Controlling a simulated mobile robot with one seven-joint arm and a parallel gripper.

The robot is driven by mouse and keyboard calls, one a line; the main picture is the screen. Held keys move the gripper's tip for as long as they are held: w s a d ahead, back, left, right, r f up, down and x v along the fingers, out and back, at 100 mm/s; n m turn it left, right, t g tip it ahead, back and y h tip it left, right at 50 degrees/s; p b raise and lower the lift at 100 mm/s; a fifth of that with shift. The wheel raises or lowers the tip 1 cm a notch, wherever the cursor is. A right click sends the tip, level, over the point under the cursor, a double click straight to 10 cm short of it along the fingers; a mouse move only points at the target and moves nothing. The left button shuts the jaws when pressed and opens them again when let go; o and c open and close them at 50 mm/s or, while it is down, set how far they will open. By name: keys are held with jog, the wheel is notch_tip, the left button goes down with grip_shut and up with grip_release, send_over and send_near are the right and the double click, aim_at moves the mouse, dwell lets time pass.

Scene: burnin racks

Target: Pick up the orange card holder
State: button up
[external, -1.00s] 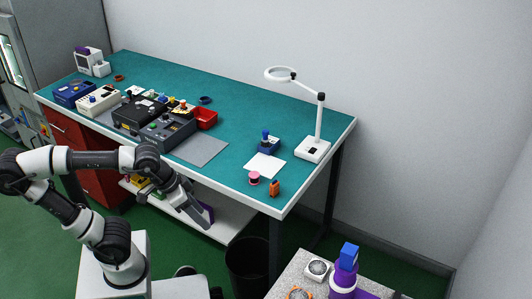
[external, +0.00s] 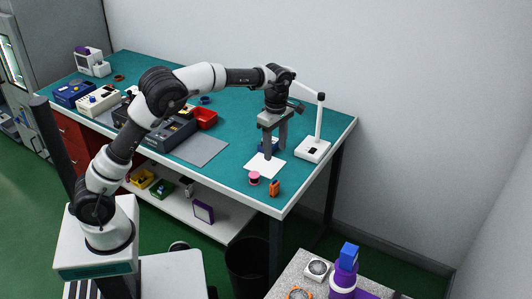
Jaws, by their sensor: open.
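A small orange block-like thing with a dark part, which looks like the orange card holder (external: 275,188), stands near the front right corner of the green bench top. My gripper (external: 275,152) points straight down with its two grey fingers apart and nothing seen between them. It is above the bench, up and slightly left of the orange holder in the picture, over the white sheet and the blue device. The fingers partly hide the blue device. The orange holder is in plain view and apart from the gripper.
A pink-red spool (external: 254,178) stands just left of the orange holder. A blue device (external: 263,147) sits at a white sheet (external: 257,167). A white magnifier lamp (external: 313,150) stands to the right. A grey mat (external: 203,150) and dark instruments lie left.

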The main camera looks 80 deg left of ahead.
aim_at(275, 183)
notch_tip(275, 183, down, 12)
jog(key=shift+r+b, duration=0.25)
jog(key=shift+b, duration=0.3)
jog(key=f, duration=0.5)
jog(key=shift+s+d+f, duration=0.1)
jog(key=shift+d, duration=0.2)
jog(key=c, duration=1.1)
